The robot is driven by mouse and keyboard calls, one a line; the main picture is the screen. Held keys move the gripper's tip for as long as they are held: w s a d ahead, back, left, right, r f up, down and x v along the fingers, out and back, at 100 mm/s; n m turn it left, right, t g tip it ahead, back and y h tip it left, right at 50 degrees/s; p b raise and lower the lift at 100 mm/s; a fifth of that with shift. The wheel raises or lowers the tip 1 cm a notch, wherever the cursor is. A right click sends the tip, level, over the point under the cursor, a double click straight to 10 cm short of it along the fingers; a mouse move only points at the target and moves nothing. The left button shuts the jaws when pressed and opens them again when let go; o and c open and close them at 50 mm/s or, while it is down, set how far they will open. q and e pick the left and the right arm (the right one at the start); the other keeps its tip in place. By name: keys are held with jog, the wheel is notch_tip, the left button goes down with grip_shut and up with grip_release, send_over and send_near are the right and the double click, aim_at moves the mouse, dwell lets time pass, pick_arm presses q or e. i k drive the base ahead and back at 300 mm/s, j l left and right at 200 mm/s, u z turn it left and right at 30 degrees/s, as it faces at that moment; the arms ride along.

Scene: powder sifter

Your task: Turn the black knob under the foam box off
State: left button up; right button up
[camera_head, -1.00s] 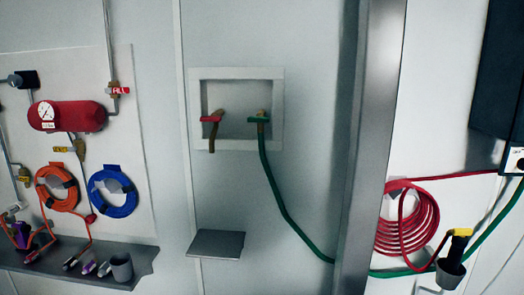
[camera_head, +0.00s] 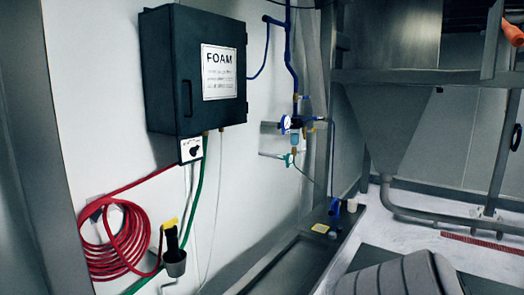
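The black foam box (camera_head: 172,75) hangs on the white wall at the upper left, with a white "FOAM" label on its front. Just under its lower left corner is a small white plate with the black knob (camera_head: 194,151) on it. The knob is too small to tell its setting clearly. A red hose and a green hose (camera_head: 197,190) run close to the plate. Neither of my grippers shows in the head view.
A coiled red hose (camera_head: 115,245) hangs at the lower left, beside a grey cup holder (camera_head: 174,262) with a black and yellow nozzle. Blue piping with a gauge (camera_head: 286,123) is right of the box. A grey hopper (camera_head: 385,125) stands at the right.

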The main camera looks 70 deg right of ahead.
aim_at(193, 152)
jog(key=z, duration=1.6)
